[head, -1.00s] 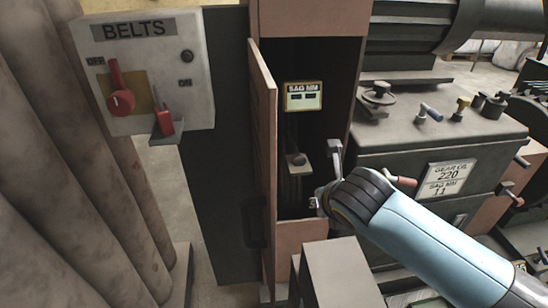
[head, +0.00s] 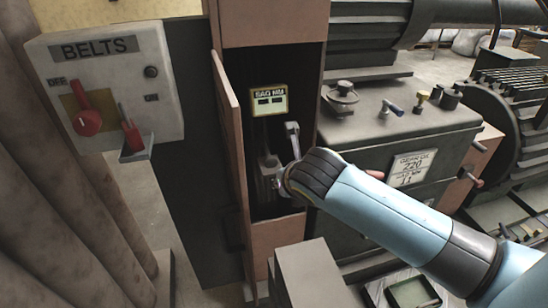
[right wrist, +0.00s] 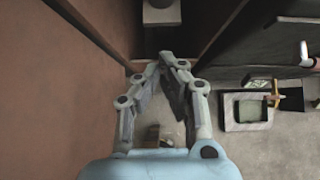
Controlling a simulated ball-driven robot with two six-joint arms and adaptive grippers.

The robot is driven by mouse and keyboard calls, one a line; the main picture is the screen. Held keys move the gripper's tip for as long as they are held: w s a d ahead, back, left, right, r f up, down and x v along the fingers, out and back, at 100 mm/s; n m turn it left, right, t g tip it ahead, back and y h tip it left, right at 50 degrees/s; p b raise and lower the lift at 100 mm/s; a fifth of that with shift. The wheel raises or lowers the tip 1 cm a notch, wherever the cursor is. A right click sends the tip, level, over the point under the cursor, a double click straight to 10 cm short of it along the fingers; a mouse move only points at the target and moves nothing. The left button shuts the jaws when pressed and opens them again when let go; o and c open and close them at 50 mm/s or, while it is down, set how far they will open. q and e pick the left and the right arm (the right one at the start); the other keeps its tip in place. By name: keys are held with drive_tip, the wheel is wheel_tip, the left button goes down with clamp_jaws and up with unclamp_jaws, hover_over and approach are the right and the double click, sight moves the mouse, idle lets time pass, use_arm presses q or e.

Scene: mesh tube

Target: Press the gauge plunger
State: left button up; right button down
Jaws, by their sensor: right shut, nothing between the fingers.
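The gauge has a yellow-framed SAG MM display (head: 269,101) inside the open dark cabinet in the head view. Below it is a grey plunger knob (head: 268,160), partly hidden by my right gripper. My right gripper (head: 289,140) reaches in from the right, close beside the knob. I cannot tell from the head view whether it touches. In the right wrist view the right fingers (right wrist: 164,64) meet at their tips with nothing between them. A grey block with a dark round top (right wrist: 161,10), probably the plunger and its bracket, lies beyond them, apart from the tips. My left gripper is out of view.
The brown cabinet door (head: 230,140) stands open on the left of the opening. A BELTS switch box (head: 105,95) hangs further left. A machine housing with a GEAR OIL label (head: 411,168) is to the right. A grey box (head: 310,275) stands below the arm.

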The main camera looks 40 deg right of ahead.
sight(271, 168)
drive_tip(key=w+d+f+b, duration=0.1)
drive_tip(key=w+d+f, duration=0.3)
drive_tip(key=w, duration=0.3)
drive_tip(key=shift+w+d+f, duration=0.15)
drive_tip(key=shift+w+f, duration=0.25)
drive_tip(key=shift+f, duration=0.05)
drive_tip(key=shift+w+d+r, duration=0.15)
drive_tip(key=shift+w+d, duration=0.15)
drive_tip(key=shift+w, duration=0.3)
drive_tip(key=shift+w+d+p, duration=0.2)
drive_tip(key=shift+w+p, duration=0.1)
drive_tip(key=shift+p, duration=0.05)
drive_tip(key=shift+s, duration=0.1)
